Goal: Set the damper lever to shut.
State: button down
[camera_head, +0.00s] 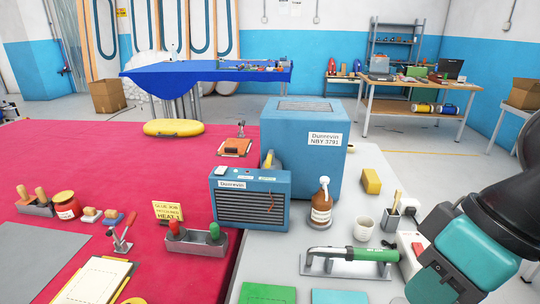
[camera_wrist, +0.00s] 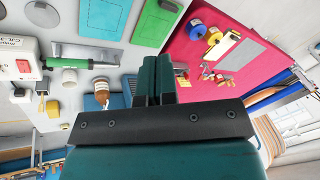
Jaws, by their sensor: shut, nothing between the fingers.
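No part is clearly labelled as the damper lever. A blue unit labelled Dustrevin (camera_head: 314,150) stands at the table's middle, with a smaller grilled blue box (camera_head: 232,208) in front. A yellow upright piece (camera_head: 268,160) shows between them, and a small orange lever-like part (camera_head: 270,203) is on the grille's right side; I cannot tell which is the damper lever. My gripper's fingers (camera_wrist: 158,78) are shut and empty in the wrist view, partly hiding a blue unit (camera_wrist: 130,88). In the head view my teal gripper body is at lower right, its fingertips not visible.
A brown bottle (camera_head: 321,205), a white cup (camera_head: 363,229) and a green-handled tool (camera_head: 365,254) on a metal stand occupy the grey tabletop between my gripper and the blue units. A block with red and green handles (camera_head: 193,243) stands on the red mat (camera_head: 65,150).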

aim_at(269, 156)
jog(key=k, duration=1)
jog(key=u, duration=1.9)
jog(key=i, duration=1.15)
jog(key=z, duration=1.9)
jog(key=i, duration=0.5)
jog(key=z, duration=0.1)
